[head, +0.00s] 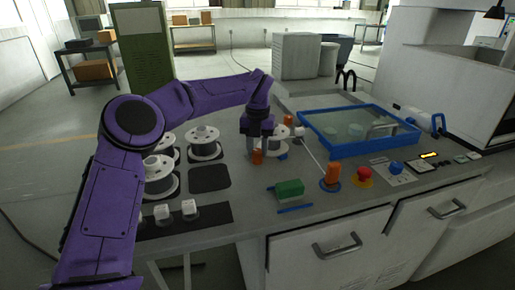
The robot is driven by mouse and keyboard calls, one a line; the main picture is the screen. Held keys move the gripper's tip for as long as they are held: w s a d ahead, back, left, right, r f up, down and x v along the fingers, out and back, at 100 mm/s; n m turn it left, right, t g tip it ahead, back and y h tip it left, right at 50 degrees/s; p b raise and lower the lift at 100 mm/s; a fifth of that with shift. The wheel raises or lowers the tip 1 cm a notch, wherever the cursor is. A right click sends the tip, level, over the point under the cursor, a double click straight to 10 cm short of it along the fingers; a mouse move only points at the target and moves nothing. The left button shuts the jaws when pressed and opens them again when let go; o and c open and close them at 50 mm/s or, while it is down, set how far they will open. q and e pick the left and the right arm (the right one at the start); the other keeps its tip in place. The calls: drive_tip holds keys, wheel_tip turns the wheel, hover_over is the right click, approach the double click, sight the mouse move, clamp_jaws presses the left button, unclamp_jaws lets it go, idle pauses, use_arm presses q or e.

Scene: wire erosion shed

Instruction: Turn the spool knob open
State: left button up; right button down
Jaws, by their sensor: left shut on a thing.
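My left arm comes in from the left, and its dark gripper (258,145) points down in front of a white spool (278,134) on the worktop. The gripper is shut on an orange knob (257,157), whose lower part shows below the fingers; the fingers hide its top. The spool stands just behind and right of the gripper, with an orange piece (287,120) at its top. A second orange knob (333,172) on a blue round base stands farther right. My right gripper is not in view.
Several white spools (204,143) stand on the left of the worktop (240,205). A green block (289,188) lies at the front. A blue-framed clear cover (358,128) is behind right. A red button (364,174) and a control panel are on the right.

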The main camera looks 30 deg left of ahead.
sight(258, 150)
use_arm(q)
drive_tip(key=o, duration=1)
drive_tip(key=shift+o, duration=0.2)
wheel_tip(258, 150, up, 11)
drive_tip(key=p, duration=0.1)
drive_tip(key=shift+f, duration=0.2)
